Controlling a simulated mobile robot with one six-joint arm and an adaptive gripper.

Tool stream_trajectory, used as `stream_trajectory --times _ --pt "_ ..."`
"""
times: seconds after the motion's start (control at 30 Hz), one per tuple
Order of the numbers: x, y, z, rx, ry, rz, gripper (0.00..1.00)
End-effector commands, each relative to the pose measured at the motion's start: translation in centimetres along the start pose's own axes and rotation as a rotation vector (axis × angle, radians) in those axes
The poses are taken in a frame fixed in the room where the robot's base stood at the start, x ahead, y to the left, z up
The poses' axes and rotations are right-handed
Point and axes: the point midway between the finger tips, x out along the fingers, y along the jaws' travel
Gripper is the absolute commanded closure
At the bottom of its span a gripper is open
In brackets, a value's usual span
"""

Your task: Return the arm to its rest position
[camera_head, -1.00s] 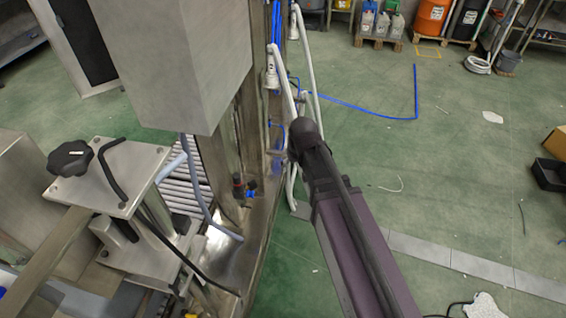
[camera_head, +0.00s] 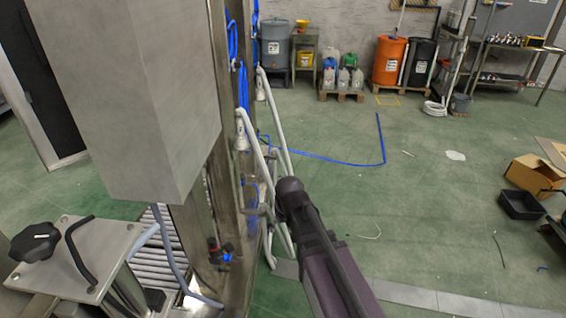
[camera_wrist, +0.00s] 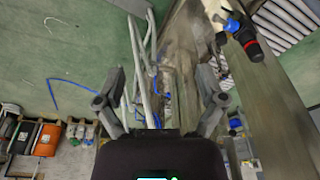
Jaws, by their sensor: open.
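My arm, with a dark purple link and a black joint, extends from the bottom of the head view up to beside the steel machine (camera_head: 185,245). My gripper (camera_wrist: 162,80) shows in the wrist view with its two grey fingers spread wide apart. Nothing is held between them. Behind the fingers are white pipes (camera_wrist: 137,60) and the machine's metal frame. The gripper's own fingers cannot be made out in the head view.
A steel box (camera_head: 130,100) and a black knob (camera_head: 35,242) are at the left. Open green floor (camera_head: 330,130) lies right of the machine. An orange barrel (camera_head: 389,60) stands at the back. A cardboard box (camera_head: 533,174) and a black crate (camera_head: 521,205) are at the right.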

Motion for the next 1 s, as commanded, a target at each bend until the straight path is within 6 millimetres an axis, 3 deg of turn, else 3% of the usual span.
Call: stream_trajectory --times 0.27,0.6,0.8,1.0 --pt "-2.7 4.5 3.2 0.096 -0.05 0.017 0.11" --pt "-6.9 11.3 9.5 0.276 -0.147 0.04 0.11" --pt "-8.1 13.1 11.7 0.335 -0.18 0.045 0.11" --pt "-8.2 13.5 12.2 0.348 -0.189 0.045 0.11"
